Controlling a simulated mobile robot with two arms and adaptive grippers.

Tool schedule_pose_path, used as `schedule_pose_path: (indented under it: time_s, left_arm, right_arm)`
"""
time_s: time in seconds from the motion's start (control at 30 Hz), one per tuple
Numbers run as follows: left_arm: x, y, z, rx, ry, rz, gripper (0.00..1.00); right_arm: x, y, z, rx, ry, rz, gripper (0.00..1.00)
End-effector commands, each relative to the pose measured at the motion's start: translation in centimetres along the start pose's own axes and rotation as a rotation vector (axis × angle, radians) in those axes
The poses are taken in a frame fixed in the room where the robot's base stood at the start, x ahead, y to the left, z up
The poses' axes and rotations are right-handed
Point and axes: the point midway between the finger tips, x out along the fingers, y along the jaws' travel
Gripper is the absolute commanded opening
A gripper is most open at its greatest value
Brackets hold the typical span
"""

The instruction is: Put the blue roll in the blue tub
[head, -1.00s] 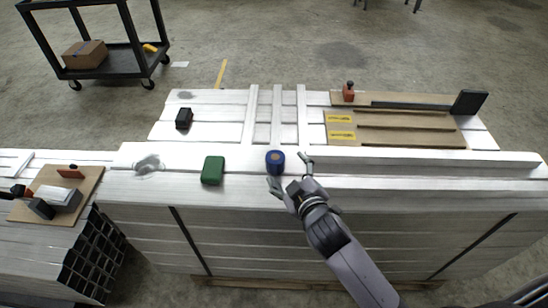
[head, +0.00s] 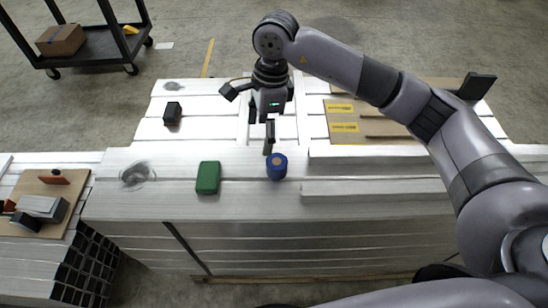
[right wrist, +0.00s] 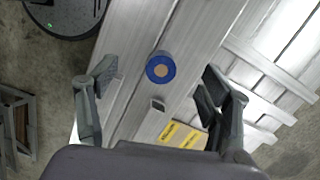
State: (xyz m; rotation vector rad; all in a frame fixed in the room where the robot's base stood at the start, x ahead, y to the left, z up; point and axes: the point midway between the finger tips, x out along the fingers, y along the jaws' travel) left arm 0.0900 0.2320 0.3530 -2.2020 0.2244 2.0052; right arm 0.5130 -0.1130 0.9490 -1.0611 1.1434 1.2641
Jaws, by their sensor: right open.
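The blue roll (head: 277,167), with a tan core, stands on the pale metal beams right of the green box (head: 208,177). My right gripper (head: 259,122) is open and empty, pointing down, just behind and above the roll in the head view. In the right wrist view the roll (right wrist: 160,68) shows between the two spread fingers (right wrist: 158,78), apart from both. No blue tub shows in these views. My left gripper is not in view.
A small black block (head: 172,113) sits on the beams at the back left. A board with yellow labels (head: 343,127) lies right of the gripper. A board with a clamp-like tool (head: 40,205) is at the far left. A black cart (head: 95,45) stands behind.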

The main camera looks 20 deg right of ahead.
Motion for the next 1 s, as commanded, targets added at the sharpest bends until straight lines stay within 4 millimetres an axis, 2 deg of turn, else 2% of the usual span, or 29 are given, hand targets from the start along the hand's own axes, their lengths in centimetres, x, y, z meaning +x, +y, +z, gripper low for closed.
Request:
schedule_pose_path:
  time_s: [0.03, 0.17, 0.27, 0.6, 0.7, 1.0]
  left_arm:
    - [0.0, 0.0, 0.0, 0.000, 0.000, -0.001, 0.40]
    - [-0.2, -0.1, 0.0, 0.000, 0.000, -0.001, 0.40]
    - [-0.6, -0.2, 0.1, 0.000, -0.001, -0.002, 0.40]
    - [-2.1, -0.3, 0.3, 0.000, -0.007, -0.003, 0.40]
    - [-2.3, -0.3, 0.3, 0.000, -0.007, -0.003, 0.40]
    - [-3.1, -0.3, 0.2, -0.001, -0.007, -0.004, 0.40]
  right_arm:
    - [-0.7, -0.5, -1.4, 0.003, 0.061, -0.015, 0.73]
    - [-1.0, -1.1, -3.3, 0.013, 0.141, -0.028, 0.73]
    - [0.5, -1.0, -3.7, 0.013, 0.149, -0.026, 0.73]
    - [7.7, -1.1, -4.6, 0.013, 0.143, -0.024, 0.73]
    - [9.3, -1.2, -4.8, 0.013, 0.142, -0.026, 0.73]
    - [11.6, -1.3, -5.0, 0.012, 0.142, -0.026, 0.73]
